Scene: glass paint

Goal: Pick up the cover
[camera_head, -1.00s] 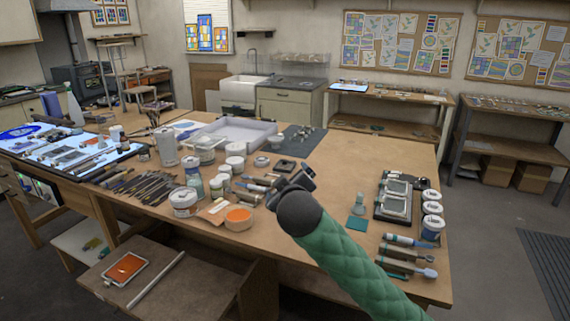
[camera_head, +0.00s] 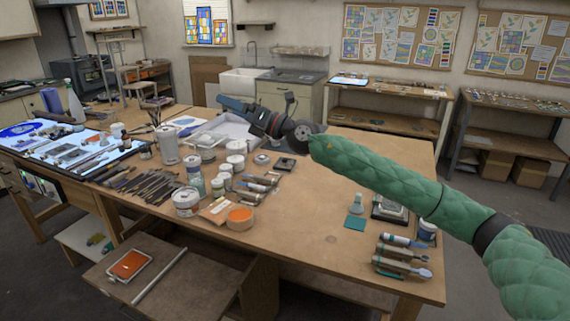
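My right arm, in a green padded sleeve, comes in from the right and reaches over the table. Its dark gripper (camera_head: 236,106) is above the grey-white tray at the back of the table, pointing left. Its fingers are too small and dark to tell if they are open. My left gripper is out of view. I cannot tell for certain which thing is the cover. White-topped jars (camera_head: 235,161) stand in the middle.
Tools (camera_head: 147,184) lie left of the jars. The pale tray (camera_head: 222,130) lies behind, partly hidden by my gripper. A teal-handled brush (camera_head: 400,267) lies at the right front. The table's middle right (camera_head: 310,215) is clear.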

